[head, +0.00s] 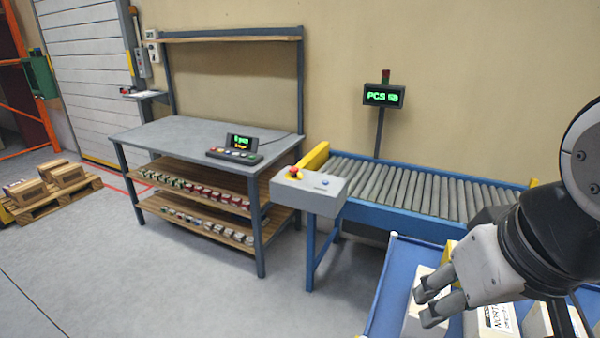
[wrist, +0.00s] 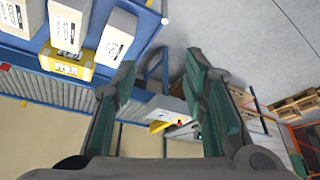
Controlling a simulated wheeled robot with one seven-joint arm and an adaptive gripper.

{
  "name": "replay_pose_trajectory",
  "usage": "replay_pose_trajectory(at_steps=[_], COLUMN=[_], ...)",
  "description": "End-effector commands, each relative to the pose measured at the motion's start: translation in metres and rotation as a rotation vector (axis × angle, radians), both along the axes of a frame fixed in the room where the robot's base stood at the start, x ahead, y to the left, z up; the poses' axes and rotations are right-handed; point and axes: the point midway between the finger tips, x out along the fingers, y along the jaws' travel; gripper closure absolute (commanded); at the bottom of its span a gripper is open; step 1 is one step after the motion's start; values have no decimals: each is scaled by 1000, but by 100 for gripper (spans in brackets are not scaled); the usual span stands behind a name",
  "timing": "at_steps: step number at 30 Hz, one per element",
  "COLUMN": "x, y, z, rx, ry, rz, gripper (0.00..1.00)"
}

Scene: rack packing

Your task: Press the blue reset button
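The blue button (head: 326,183) is a small round cap on top of a grey control box (head: 308,190) at the left end of the roller conveyor. A red mushroom button (head: 293,172) on a yellow base sits beside it on the same box. My gripper (head: 430,302) is at the lower right of the head view, above a blue cart, well right of and nearer than the box. In the wrist view my gripper (wrist: 160,65) has its two fingers apart with nothing between them. The box (wrist: 168,108) also shows there, small and upside down; its blue button cannot be made out.
The roller conveyor (head: 430,190) runs along the wall behind a blue cart (head: 388,290) carrying cartons. A yellow end piece (head: 314,158) stands behind the box. A workbench (head: 190,130) with a keypad stands left. The floor in front of the box is clear.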

Motion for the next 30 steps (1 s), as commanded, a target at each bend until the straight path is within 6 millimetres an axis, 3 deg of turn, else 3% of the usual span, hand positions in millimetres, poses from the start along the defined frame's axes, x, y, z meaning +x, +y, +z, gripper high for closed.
replay_pose_trajectory(at_steps=[1, 5, 30], x=[0, 0, 0], y=[0, 0, 0], z=[0, 0, 0], rx=[0, 0, 0], ry=[0, 0, 0], rz=[0, 0, 0], gripper=[74, 100, 100])
